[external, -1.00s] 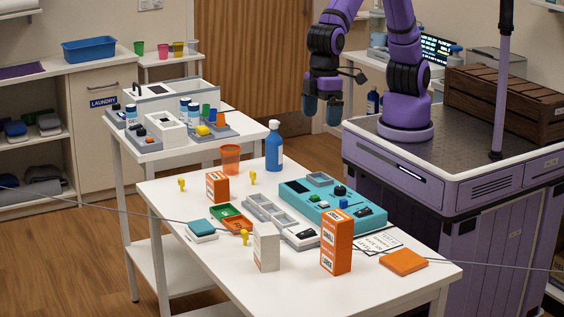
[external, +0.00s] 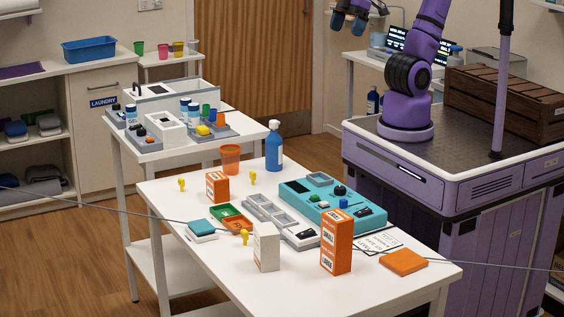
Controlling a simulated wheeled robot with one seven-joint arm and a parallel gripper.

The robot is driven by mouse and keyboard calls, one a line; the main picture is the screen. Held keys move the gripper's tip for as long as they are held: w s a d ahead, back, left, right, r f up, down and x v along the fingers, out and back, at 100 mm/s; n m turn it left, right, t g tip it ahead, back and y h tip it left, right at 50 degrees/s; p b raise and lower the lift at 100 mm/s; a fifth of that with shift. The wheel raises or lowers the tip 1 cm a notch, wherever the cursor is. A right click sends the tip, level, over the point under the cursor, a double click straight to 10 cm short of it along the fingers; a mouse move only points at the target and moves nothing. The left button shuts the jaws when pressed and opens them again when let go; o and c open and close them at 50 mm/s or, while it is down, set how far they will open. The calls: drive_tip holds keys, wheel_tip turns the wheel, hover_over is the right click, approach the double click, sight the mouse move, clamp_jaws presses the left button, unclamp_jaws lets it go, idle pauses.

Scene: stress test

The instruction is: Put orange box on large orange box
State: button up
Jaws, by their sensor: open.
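A small orange box (external: 217,187) with a white label stands on the white table's far left part, near an orange cup. A taller large orange box (external: 337,241), with white labels on its front, stands upright on the table's near right part. Its top is bare. My gripper (external: 350,20) is at the top edge of the external view, high above and beyond the table, far from both boxes. Its dark blue fingertips are apart with nothing between them; the rest of the gripper is cut off by the frame.
A blue bottle (external: 274,149) and an orange cup (external: 230,158) stand behind. A flat orange item (external: 403,261) lies at right. The near table corner is clear.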

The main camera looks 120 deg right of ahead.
drive_tip(key=s+d+f, duration=0.1)
drive_tip(key=s+d, duration=0.1)
drive_tip(key=s, duration=0.4)
drive_tip(key=shift+d+t, duration=0.15)
drive_tip(key=shift+t, duration=0.15)
